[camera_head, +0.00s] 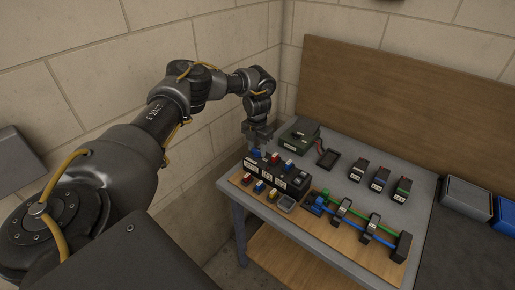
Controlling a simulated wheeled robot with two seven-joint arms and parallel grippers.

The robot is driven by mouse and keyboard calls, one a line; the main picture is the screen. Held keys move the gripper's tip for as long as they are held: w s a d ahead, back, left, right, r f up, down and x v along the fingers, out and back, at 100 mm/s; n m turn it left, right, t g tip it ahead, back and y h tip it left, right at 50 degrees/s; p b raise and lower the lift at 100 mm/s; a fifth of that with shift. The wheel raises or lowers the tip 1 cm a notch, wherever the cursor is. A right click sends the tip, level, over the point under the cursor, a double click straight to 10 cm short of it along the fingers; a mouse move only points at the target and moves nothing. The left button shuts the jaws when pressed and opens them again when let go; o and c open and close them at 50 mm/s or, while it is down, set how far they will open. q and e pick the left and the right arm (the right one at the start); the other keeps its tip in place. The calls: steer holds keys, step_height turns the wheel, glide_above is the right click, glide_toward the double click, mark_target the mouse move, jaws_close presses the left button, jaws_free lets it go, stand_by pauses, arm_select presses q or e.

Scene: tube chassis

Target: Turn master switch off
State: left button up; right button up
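My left gripper (257,142) points down at the back left of the table, just above or beside the blue-ended part of a black block row (279,175). The row carries small red, white and blue pieces on top and white labels on its front. Whether the gripper touches the row, and whether its fingers are apart, is too small to tell. No part can be told for certain as the master switch. A dark green box (299,134) stands just right of the gripper. My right gripper is out of view.
A wooden board (350,232) at the front carries blue and green tubes and a black end block (401,247). A grey bin (467,198) stands at the right.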

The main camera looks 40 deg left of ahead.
mark_target(257, 150)
arm_select(q)
steer(key=o, duration=0.3)
steer(key=shift+o, duration=0.2)
steer(key=shift+r, duration=0.3)
step_height(257, 150, up, 10)
steer(key=b, duration=0.2)
stand_by(0.4)
